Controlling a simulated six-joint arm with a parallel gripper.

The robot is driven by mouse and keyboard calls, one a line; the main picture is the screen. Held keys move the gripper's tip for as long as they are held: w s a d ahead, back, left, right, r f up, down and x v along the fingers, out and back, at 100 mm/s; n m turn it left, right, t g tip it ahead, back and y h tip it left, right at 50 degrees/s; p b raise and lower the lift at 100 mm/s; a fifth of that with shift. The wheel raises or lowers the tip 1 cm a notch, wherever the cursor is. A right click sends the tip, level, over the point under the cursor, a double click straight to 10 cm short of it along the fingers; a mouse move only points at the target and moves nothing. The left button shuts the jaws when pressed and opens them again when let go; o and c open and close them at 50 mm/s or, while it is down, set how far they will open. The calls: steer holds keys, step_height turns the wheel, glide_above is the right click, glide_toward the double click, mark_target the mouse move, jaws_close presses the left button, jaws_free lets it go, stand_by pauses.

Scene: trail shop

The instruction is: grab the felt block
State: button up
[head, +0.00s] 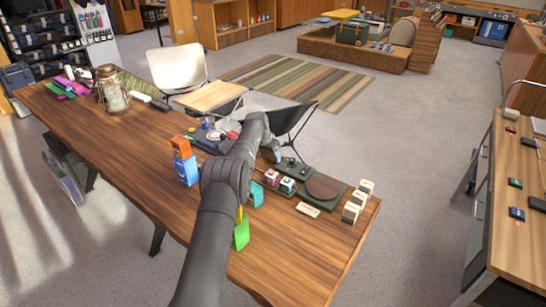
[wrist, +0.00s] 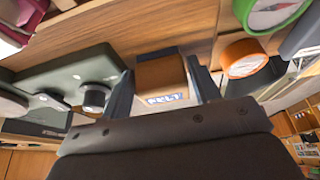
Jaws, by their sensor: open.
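The felt block (wrist: 163,76) is a brown-orange block with a white "FELT" label on its near face, in the middle of the wrist view. My gripper (wrist: 163,97) is open, with one dark finger on each side of the block. I cannot tell whether the fingers touch it. The lower part of the picture is filled by my gripper's dark body. In the head view my gripper (head: 275,156) is low over the wooden table, behind my arm. I cannot make out the felt block there.
A dark green tray with a black knob (wrist: 95,96) lies left of the block in the wrist view. An orange round item (wrist: 243,58) and a green-rimmed compass (wrist: 272,12) are close on the right. In the head view, orange and blue boxes (head: 186,172) and cream blocks (head: 351,212) stand nearby.

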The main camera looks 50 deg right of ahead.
steer(key=shift+d+f, duration=0.25)
steer(key=shift+f, duration=0.25)
steer(key=shift+c, duration=0.3)
steer(key=c, duration=0.6)
steer(key=shift+o, duration=0.2)
steer(key=shift+r, duration=0.55)
steer(key=r, duration=0.3)
steer(key=shift+s+r, duration=0.25)
steer(key=s+r, duration=0.6)
steer(key=s, duration=0.5)
steer(key=shift+a+r, duration=0.2)
steer(key=shift+a, duration=0.1)
